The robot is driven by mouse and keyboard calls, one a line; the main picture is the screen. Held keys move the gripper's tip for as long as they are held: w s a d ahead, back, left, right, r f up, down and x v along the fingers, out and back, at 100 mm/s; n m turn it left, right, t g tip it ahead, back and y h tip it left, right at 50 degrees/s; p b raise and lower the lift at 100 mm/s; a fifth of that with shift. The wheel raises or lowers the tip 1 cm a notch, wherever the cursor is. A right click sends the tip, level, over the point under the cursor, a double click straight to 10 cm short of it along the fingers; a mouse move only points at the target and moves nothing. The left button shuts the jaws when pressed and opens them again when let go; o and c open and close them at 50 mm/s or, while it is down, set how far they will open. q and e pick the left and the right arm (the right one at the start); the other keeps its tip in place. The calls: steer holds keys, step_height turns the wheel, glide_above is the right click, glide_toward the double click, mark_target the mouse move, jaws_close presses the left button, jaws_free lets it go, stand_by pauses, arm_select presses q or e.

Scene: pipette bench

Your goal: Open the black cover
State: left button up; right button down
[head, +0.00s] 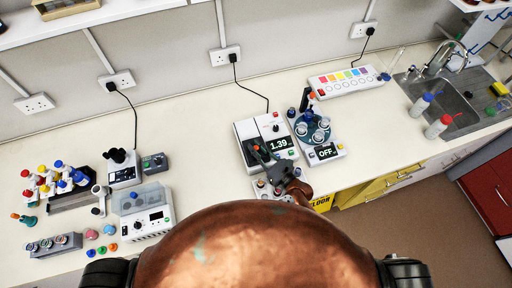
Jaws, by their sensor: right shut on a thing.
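The black cover (252,156) is a dark piece on the left part of the white device (243,128) with the 1.39 display, in the middle of the bench in the head view. My right gripper (266,160) reaches up to it from the front and is shut on it at its right side. The gripper and wrist hide part of the cover and the device's front. The cover looks slightly raised, but its exact angle is too small to tell. My left gripper is not in view.
A round blue-grey device (316,128) with an OFF display stands close on the right. A small rack (262,189) with round caps sits in front, partly hidden. A white box (145,205) and a tube rack (72,201) stand left.

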mark_target(253, 142)
steer(key=w, duration=0.2)
steer(key=w+a, duration=0.1)
steer(key=shift+w+a, duration=0.15)
steer(key=shift+w, duration=0.25)
steer(key=c, duration=2.3)
jaws_free()
steer(key=shift+s, duration=0.15)
steer(key=o, duration=0.5)
steer(key=v, duration=1.2)
